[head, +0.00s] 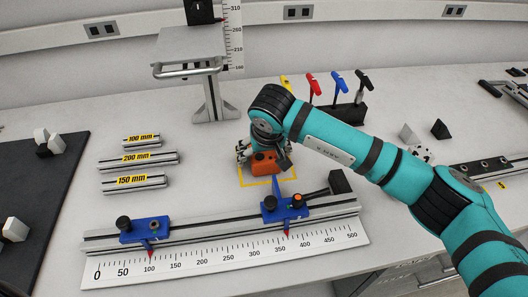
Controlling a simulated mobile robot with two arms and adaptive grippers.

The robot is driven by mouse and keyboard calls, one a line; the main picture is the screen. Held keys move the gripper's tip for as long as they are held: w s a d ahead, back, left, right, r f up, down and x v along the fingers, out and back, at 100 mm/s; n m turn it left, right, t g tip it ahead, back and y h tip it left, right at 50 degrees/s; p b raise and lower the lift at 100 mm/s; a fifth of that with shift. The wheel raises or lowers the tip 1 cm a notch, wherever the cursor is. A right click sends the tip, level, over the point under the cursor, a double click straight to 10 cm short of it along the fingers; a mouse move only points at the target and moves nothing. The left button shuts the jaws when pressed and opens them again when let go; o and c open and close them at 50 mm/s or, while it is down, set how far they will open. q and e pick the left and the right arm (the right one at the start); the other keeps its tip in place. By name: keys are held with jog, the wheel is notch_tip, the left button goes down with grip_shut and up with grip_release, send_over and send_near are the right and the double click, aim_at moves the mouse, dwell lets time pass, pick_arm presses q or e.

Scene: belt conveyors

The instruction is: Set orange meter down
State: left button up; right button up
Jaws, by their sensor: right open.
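The orange meter (264,163) is a small boxy orange thing. It is at the yellow square outline (242,181) on the white table, behind the ruler rail. My right gripper (243,154) is at the meter, reaching down from behind it, with its fingers partly hidden by the meter and my arm. The gripper is open. Whether the meter's underside touches the table is hard to tell. My left gripper does not show.
A ruler rail (200,237) with two blue sliders (144,229) lies in front. Labelled bars (136,158) lie to the left. A grey stand (212,95) and coloured-handle tools (338,84) are behind. A black mat (50,190) is at left.

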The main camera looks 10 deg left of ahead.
jog(key=shift+r+p, duration=0.25)
jog(key=shift+p, duration=0.1)
jog(key=b+v, duration=0.2)
jog(key=v, duration=0.8)
jog(key=shift+s+r, duration=0.2)
jog(key=shift+r, duration=0.05)
jog(key=shift+s+d+r, duration=0.15)
jog(key=shift+s+r, duration=0.1)
jog(key=shift+r, duration=0.25)
